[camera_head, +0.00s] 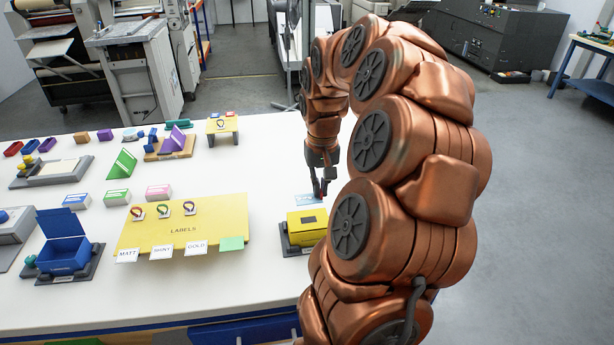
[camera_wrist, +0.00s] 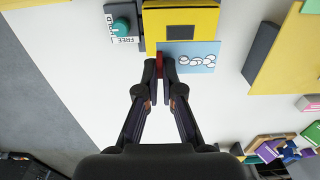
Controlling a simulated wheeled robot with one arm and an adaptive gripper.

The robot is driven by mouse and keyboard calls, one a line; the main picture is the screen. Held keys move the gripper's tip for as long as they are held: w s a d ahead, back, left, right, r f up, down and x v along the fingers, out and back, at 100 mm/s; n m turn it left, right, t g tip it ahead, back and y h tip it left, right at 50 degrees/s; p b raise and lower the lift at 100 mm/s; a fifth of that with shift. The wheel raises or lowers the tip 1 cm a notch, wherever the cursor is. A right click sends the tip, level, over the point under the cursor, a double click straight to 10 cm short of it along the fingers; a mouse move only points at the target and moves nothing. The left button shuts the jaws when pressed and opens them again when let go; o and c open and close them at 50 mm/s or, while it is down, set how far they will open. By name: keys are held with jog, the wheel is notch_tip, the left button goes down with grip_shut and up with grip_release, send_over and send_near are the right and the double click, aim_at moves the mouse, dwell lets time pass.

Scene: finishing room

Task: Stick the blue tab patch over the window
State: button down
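A light blue patch (camera_wrist: 190,57) with white shapes shows in the wrist view, with a small red tab (camera_wrist: 160,65) at its left end. My gripper (camera_wrist: 160,72) has its fingertips close together on either side of the red tab. In the head view the patch (camera_head: 306,200) is a pale blue piece beside my gripper (camera_head: 320,192), just behind the yellow box (camera_head: 304,239). The box's dark window (camera_wrist: 181,32) shows in the wrist view, uncovered. The patch overlaps the edge of the yellow box (camera_wrist: 208,18) there. I cannot tell whether it touches the box.
A grey plate with a teal knob (camera_wrist: 121,27) sits beside the box. A yellow LABELS board (camera_head: 220,232) with cards and small coloured rings lies left. A blue open box (camera_head: 64,254) stands further left. The white table is clear behind the yellow box.

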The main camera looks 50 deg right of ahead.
send_over(321, 216)
jog(key=shift+a+f, duration=0.1)
jog(key=shift+f, duration=2.05)
jog(key=shift+f+b, duration=0.9)
jog(key=shift+f, duration=0.05)
jog(key=shift+b, duration=0.8)
jog(key=shift+f+b, duration=0.55)
jog(key=shift+b, duration=0.2)
dwell(1.4)
dwell(0.8)
jog(key=c, duration=1.2)
grip_release()
jog(key=shift+r, duration=0.1)
jog(key=shift+c, duration=0.2)
jog(key=o, duration=0.3)
